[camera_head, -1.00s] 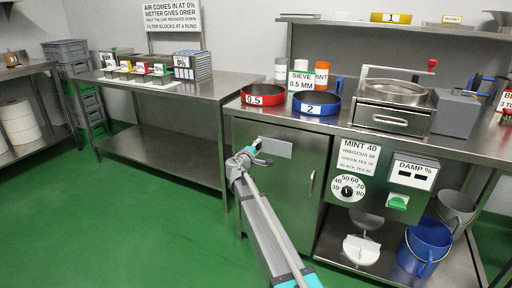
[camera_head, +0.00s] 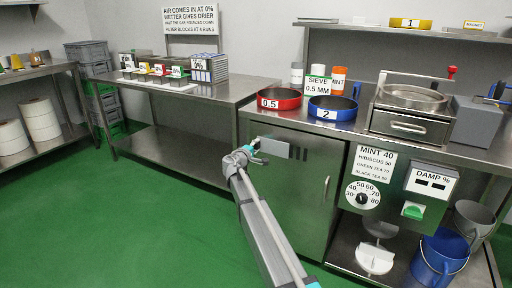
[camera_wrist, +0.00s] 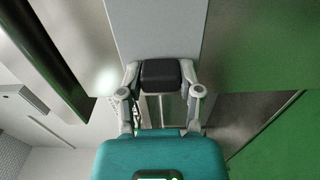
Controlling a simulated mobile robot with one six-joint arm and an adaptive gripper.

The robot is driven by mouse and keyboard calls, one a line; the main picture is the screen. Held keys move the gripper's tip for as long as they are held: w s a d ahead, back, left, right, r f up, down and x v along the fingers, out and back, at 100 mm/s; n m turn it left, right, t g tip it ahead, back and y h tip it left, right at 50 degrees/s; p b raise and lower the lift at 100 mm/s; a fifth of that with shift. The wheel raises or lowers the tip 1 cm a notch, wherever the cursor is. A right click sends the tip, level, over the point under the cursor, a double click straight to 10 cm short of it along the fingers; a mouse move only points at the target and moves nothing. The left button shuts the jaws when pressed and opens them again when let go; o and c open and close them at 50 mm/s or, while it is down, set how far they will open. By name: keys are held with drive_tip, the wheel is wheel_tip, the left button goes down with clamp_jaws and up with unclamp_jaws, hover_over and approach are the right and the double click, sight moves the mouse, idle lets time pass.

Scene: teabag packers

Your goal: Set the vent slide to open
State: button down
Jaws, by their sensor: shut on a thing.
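The vent slide (camera_head: 276,148) is a plain light-grey plate on the front of the steel cabinet, below the worktop. My gripper (camera_head: 256,146) is at its left end in the head view. In the wrist view, my gripper (camera_wrist: 161,86) is shut on a black knob (camera_wrist: 162,73), with one finger on each side. The grey plate (camera_wrist: 155,25) runs up behind the knob there. No open or shut marking for the slide is readable; the gripper hides part of the plate's left end.
The cabinet door (camera_head: 305,205) has a vertical handle (camera_head: 326,187) to the right of the slide. Two sieves, red (camera_head: 279,98) and blue (camera_head: 333,107), stand on the worktop above. A dial (camera_head: 362,195) is farther right. Green floor (camera_head: 150,220) is clear at left.

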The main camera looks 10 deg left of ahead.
drive_tip(key=shift+c, duration=1.4)
unclamp_jaws()
drive_tip(key=shift+w+r, duration=0.15)
drive_tip(key=shift+w, duration=0.45)
drive_tip(key=shift+s+a, duration=0.1)
drive_tip(key=shift+s, duration=0.2)
drive_tip(key=shift+s, duration=0.15)
drive_tip(key=shift+s+a, duration=0.1)
drive_tip(key=shift+s, duration=0.4)
drive_tip(key=v, duration=1)
drive_tip(key=shift+s+a, duration=0.2)
drive_tip(key=shift+s, duration=0.05)
